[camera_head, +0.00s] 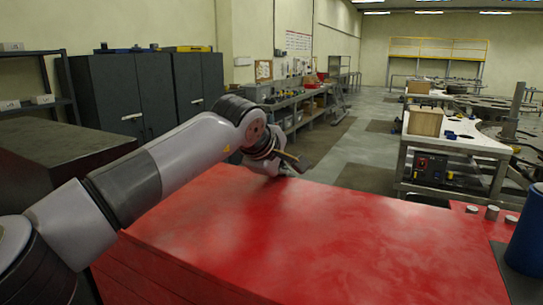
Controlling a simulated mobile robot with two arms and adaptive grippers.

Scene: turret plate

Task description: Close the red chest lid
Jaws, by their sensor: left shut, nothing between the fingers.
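A wide, flat red surface (330,225), which looks like the top of the red chest lid, fills the lower middle of the head view. Its lower edge runs out of the picture, and I see no hinge or opening, so I cannot tell how far the lid is open. My left arm reaches in from the left across this surface. My left gripper (297,161) is shut and empty at the far edge of the red surface; I cannot tell whether it touches. My right gripper is not in view.
A dark-topped box with reddish sides (60,145) stands at the left. A blue cylinder (526,235) and small metal cylinders (492,213) are at the right edge. A white-topped workbench (450,130) stands beyond, right. The floor (355,150) behind the red surface is clear.

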